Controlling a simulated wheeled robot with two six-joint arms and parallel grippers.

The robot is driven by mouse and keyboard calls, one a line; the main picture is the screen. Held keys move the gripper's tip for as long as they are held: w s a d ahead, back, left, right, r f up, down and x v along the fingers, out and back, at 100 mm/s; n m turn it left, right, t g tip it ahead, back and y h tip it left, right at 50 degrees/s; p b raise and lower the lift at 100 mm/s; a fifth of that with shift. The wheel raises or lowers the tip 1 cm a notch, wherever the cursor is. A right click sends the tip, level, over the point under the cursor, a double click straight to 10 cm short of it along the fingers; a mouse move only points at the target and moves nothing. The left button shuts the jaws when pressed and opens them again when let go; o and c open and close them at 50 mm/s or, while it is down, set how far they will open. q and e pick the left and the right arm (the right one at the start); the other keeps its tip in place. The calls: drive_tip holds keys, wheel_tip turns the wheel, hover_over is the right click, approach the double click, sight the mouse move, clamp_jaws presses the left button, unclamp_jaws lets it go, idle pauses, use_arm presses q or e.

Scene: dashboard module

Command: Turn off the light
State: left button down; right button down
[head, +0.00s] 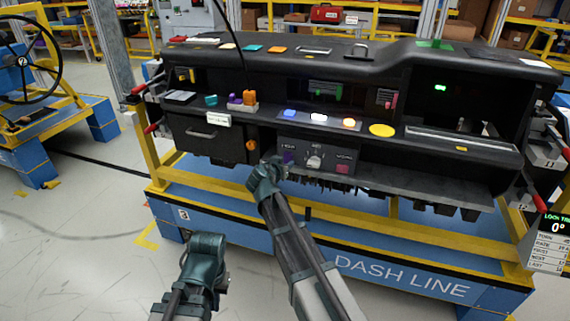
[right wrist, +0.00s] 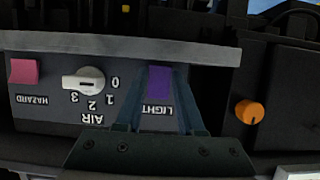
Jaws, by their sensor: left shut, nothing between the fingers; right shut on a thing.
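The purple LIGHT switch (right wrist: 159,84) is on the lower control panel, beside the printed word LIGHT. The right wrist view shows the panel upside down. The switch also shows in the head view (head: 289,158), just past my right gripper. My right gripper (head: 270,170) is at the panel, with its fingers (right wrist: 160,98) on either side of the switch and shut on it. The fingers hide part of the switch's edges. My left gripper (head: 207,243) is shut and empty, low in front of the blue base, away from the panel.
The AIR knob (right wrist: 84,84) and pink HAZARD switch (right wrist: 24,70) are beside the LIGHT switch. An orange knob (right wrist: 249,112) is on its other side. A panel ledge (right wrist: 120,45) runs close by. The blue DASH LINE base (head: 400,277) stands below.

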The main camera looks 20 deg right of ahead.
drive_tip(key=t+h+b, duration=0.1)
drive_tip(key=t+b, duration=0.1)
drive_tip(key=b, duration=0.2)
drive_tip(key=f+t+h+b, duration=0.1)
drive_tip(key=b, duration=0.4)
drive_tip(key=shift+d+f+t, duration=0.1)
drive_tip(key=shift+f+t, duration=0.05)
drive_tip(key=shift+t, duration=0.25)
drive_tip(key=c, duration=0.5)
unclamp_jaws()
drive_tip(key=shift+w, duration=0.1)
drive_tip(key=v, duration=1.3)
drive_tip(key=shift+s+a+f, duration=0.15)
drive_tip(key=shift+s+a, duration=0.15)
drive_tip(key=shift+a, duration=0.05)
